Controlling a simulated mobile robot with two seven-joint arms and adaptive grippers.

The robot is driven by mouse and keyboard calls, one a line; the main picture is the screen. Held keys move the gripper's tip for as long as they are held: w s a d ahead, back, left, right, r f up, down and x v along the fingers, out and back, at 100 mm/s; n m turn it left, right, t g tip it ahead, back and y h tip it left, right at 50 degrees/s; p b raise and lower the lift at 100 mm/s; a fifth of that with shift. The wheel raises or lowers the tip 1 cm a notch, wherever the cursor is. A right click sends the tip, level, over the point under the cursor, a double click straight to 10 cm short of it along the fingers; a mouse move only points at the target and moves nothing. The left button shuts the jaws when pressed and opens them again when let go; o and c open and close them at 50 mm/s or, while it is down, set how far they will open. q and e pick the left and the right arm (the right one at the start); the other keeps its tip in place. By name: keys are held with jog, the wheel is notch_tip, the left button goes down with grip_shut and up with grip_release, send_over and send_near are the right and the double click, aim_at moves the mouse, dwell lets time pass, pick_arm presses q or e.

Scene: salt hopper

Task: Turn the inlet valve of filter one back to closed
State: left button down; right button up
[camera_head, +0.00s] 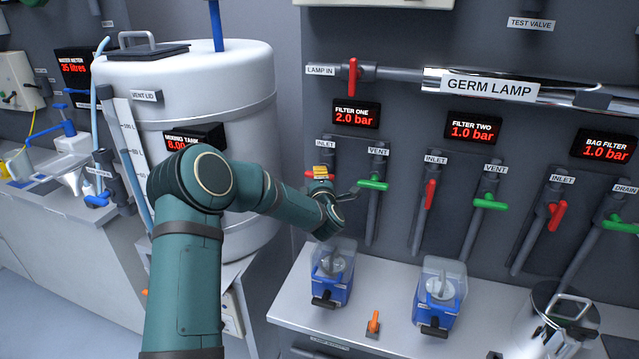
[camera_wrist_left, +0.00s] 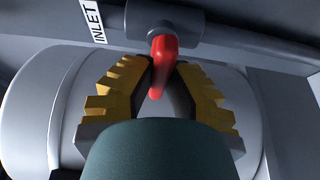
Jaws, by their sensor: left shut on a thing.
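The red inlet valve handle of filter one (camera_head: 309,174) shows as a short red end beside my left gripper (camera_head: 321,173), which hides most of it. The visible end points left, across the pipe. In the left wrist view the red handle (camera_wrist_left: 161,62) sits between the two yellow-black fingers of my left gripper (camera_wrist_left: 166,76), which are shut on it. The INLET label (camera_wrist_left: 92,20) is at upper left there. The filter one display (camera_head: 356,114) reads 2.0 bar. My right gripper is not in view.
The green vent handle (camera_head: 372,184) stands across its pipe just right of my gripper. The white mixing tank (camera_head: 235,110) stands close on the left. Filter one's blue-based housing (camera_head: 331,285) sits below on the bench (camera_head: 385,270). Filter two's red inlet handle (camera_head: 430,195) is farther right.

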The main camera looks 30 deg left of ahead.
pick_arm(q)
jog(key=c, duration=0.9)
grip_release()
jog(key=shift+c, duration=0.2)
jog(key=v, duration=1.2)
